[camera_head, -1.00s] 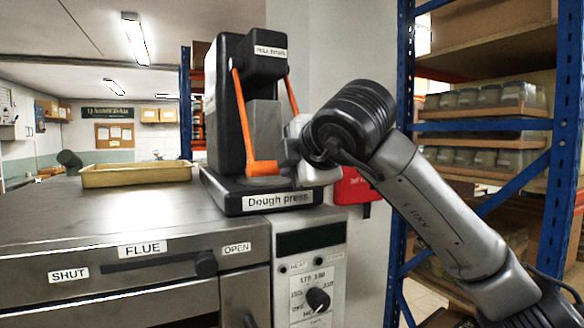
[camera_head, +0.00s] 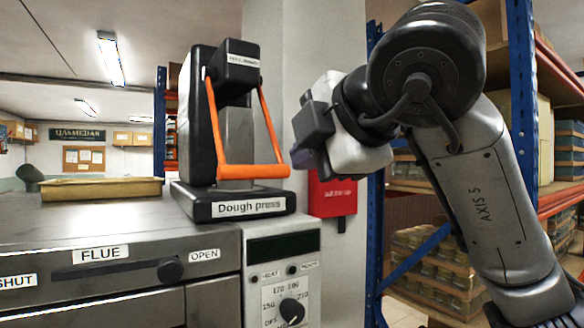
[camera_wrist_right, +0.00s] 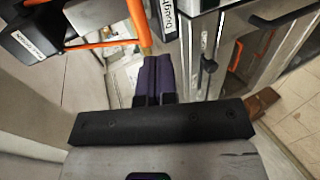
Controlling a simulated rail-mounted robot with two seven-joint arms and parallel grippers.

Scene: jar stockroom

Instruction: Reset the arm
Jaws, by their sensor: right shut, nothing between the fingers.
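My right arm comes in from the right in the head view. Its gripper (camera_head: 306,158) is beside the dough press, to the right of the press's orange handle (camera_head: 252,171) and apart from it. In the right wrist view, the two dark fingers (camera_wrist_right: 158,62) are together with nothing between them. The black and grey dough press (camera_head: 238,120) stands on the steel oven top, its orange handle swung down in front. The handle also shows at the upper left of the wrist view (camera_wrist_right: 100,44). My left gripper is not in view.
The oven (camera_head: 110,235) carries a flue slider (camera_head: 170,270) and a yellowish tray (camera_head: 100,188). A red box (camera_head: 332,194) hangs on the wall behind my gripper. Blue-framed shelves (camera_head: 522,100) with jars stand close behind my right arm.

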